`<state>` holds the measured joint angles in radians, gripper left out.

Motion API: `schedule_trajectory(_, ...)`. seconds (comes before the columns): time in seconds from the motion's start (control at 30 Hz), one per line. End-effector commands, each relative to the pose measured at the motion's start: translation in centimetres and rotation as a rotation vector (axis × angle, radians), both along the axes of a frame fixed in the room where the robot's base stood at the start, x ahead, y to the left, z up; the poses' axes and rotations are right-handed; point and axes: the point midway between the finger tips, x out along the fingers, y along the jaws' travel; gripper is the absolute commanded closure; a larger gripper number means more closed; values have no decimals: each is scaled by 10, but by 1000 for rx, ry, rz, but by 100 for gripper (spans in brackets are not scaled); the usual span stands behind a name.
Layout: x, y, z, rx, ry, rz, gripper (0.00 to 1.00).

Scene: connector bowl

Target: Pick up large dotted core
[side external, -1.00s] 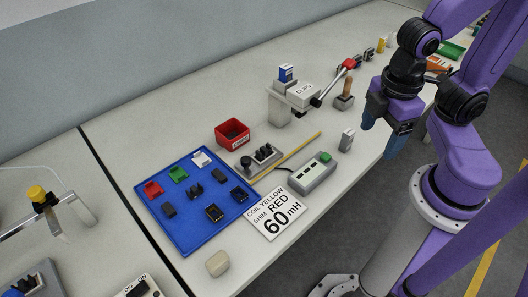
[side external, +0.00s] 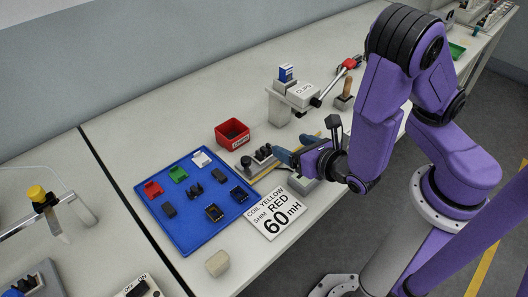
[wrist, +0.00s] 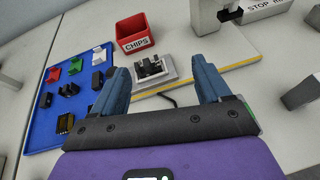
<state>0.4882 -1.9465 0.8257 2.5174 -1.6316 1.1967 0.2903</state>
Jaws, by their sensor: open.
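Several black cores lie on the blue tray (side external: 181,237). One core with pale marks (side external: 214,212) lies near the tray's front and also shows in the wrist view (wrist: 66,122). Another marked core (side external: 239,194) lies near the right edge. Plainer dark cores (side external: 168,211) lie farther left and back. The dots are too small to tell which is the large dotted core. My gripper (side external: 293,149) is open, its blue fingers right of the tray, above the fixture area. In the wrist view my gripper (wrist: 160,82) has nothing between its fingers.
Red, green and white bobbins (side external: 178,174) lie at the tray's back. A red chips bin (side external: 232,133) and a grey fixture with black parts (wrist: 152,71) stand right of the tray. A label card (side external: 275,213) lies in front. A beige block (side external: 218,263) sits near the table edge.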

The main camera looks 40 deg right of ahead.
Motion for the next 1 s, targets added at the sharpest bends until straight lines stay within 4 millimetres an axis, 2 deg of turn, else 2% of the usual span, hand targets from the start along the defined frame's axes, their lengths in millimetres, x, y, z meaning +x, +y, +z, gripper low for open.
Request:
schedule_trajectory(0.1,-3,13,-15,-53,12,111,23)
schedule_trajectory(0.27,0,19,-23,-69,19,160,23)
schedule_trajectory(0.47,14,19,-29,-67,19,157,23)
schedule_trajectory(0.8,59,19,-47,-66,19,155,23)
schedule_trajectory(1.0,66,19,-49,-67,18,160,23)
